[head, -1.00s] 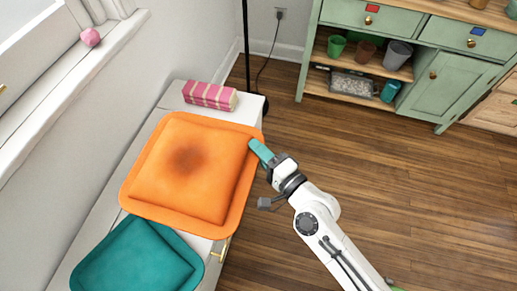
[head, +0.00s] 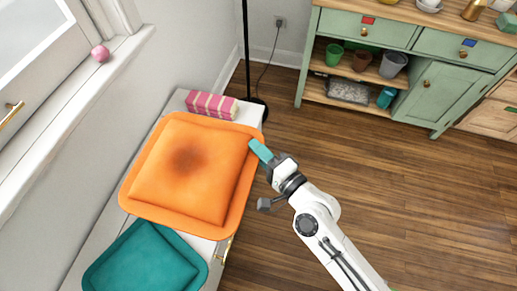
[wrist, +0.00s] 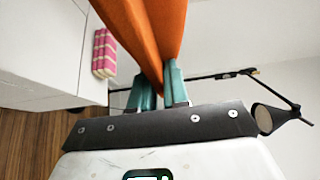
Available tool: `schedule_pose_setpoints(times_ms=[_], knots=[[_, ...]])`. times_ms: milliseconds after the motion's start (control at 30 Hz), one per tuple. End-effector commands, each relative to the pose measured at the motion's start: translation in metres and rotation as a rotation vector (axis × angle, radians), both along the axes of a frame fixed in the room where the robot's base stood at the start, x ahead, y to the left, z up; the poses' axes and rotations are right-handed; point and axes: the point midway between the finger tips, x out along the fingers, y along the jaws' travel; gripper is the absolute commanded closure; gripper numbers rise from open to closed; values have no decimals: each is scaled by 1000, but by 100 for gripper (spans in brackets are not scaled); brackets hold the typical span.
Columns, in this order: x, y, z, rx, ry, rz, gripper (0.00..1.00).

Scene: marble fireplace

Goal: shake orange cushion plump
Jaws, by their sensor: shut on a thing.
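The orange cushion (head: 184,170) is large and square, with a flat flange and a dark dent in its middle. It appears above the white bench top in the head view. My gripper (head: 256,150) has teal fingers and is shut on the cushion's right edge near its upper right corner. In the wrist view the orange cushion (wrist: 150,35) rises from between the two teal fingers of my gripper (wrist: 160,90). Whether the cushion's underside touches the bench cannot be told.
A black lamp pole (head: 246,55) rises behind the bench. A green cabinet (head: 444,88) stands at the back right. The wooden floor (head: 400,190) is clear.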

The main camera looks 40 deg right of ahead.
Motion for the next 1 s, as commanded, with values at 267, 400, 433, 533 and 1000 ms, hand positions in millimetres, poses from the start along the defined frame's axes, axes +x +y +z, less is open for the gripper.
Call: schedule_pose_setpoints(times_ms=[267, 400, 433, 533, 1000], knots=[[0, 0, -52, 2, -2, 1, 100], [0, 0, -58, 2, -3, 0, 100], [0, 0, -56, 2, -3, 0, 100], [0, 0, -45, 2, -3, 0, 100], [0, 0, 17, 1, -2, -1, 100]])
